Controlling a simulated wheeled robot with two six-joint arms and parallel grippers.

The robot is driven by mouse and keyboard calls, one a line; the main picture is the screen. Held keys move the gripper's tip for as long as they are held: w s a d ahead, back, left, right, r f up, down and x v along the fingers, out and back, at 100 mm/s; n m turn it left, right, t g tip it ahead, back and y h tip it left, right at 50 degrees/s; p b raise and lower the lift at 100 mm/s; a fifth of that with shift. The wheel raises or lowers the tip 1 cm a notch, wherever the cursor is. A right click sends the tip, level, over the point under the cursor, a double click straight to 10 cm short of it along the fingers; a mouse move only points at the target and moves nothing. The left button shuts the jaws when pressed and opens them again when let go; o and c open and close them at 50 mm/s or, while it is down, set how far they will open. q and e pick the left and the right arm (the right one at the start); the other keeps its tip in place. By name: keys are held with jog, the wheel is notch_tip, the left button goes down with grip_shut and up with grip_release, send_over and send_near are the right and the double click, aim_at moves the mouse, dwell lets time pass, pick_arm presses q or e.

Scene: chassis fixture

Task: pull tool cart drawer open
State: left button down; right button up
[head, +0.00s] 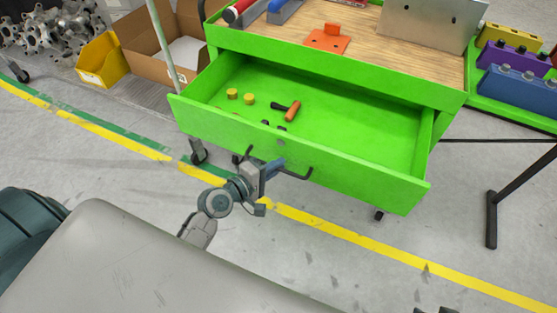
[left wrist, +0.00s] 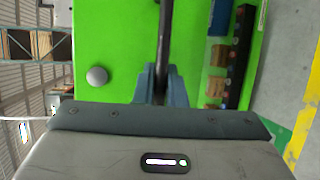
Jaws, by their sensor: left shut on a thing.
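The green tool cart (head: 330,55) has its top drawer (head: 310,160) pulled well out, with its inside showing. A dark bar handle (head: 298,176) runs along the drawer front. My left gripper (head: 272,168) is shut on this handle. In the left wrist view the handle (left wrist: 166,35) passes as a dark bar between the two blue-grey fingers (left wrist: 162,84). Small dark tips at the bottom edge of the head view may be my right gripper (head: 436,310); they are too cut off to tell its state.
The drawer holds an orange-handled tool (head: 292,110) and small yellow pieces (head: 240,97). An orange bracket (head: 327,39) lies on the wooden cart top. A cardboard box (head: 165,45) and yellow bin (head: 102,62) stand at the left. Grey floor with a yellow line lies before the drawer.

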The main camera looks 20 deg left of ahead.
pick_arm(q)
jog(key=c, duration=1.8)
grip_release()
jog(key=shift+s, duration=0.1)
jog(key=v, duration=1)
jog(key=shift+s+a, duration=0.2)
jog(key=shift+s, duration=0.1)
